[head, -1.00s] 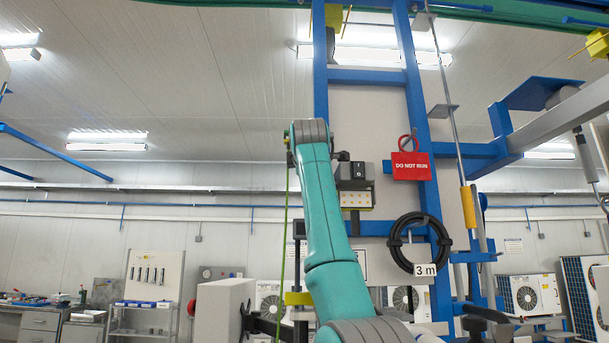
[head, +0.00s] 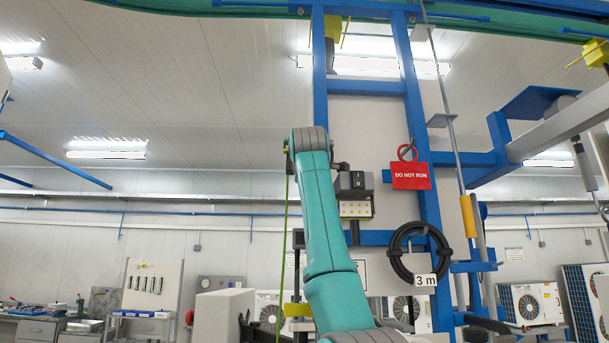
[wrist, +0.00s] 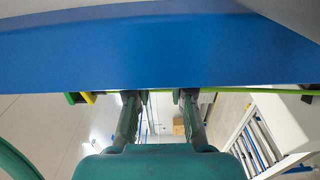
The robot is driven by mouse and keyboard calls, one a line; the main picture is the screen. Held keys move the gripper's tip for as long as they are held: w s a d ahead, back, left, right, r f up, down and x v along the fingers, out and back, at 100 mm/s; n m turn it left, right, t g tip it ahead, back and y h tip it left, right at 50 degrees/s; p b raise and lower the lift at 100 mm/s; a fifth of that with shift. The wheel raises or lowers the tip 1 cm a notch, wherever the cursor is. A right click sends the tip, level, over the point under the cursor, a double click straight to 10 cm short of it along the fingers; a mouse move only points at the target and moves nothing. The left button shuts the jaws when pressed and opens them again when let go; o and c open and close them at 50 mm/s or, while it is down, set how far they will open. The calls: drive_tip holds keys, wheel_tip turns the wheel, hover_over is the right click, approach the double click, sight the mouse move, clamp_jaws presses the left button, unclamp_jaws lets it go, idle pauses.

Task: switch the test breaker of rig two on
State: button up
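A black rocker switch (head: 357,180) sits on a small grey box on the blue frame (head: 322,100), just right of my arm in the head view. Its marking is too small to read, and I cannot tell its position. No rig number is legible. A red "DO NOT RUN" tag (head: 410,176) with a red loop hangs on the frame's right post. My gripper is hidden in the head view behind my teal arm. In the wrist view my gripper (wrist: 159,98) has two dark fingers apart with nothing between them. A blue beam (wrist: 160,45) crosses close beyond the fingertips.
Below the switch is a panel with yellow-orange dots (head: 355,209). A black cable coil (head: 393,253) labelled "3 m" hangs lower right. A grey beam (head: 565,128) and blue bracket jut out at right. A white box (head: 224,318) stands left of my arm.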

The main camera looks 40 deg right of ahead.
drive_tip(key=v, duration=1.1)
drive_tip(key=shift+s+a, duration=0.2)
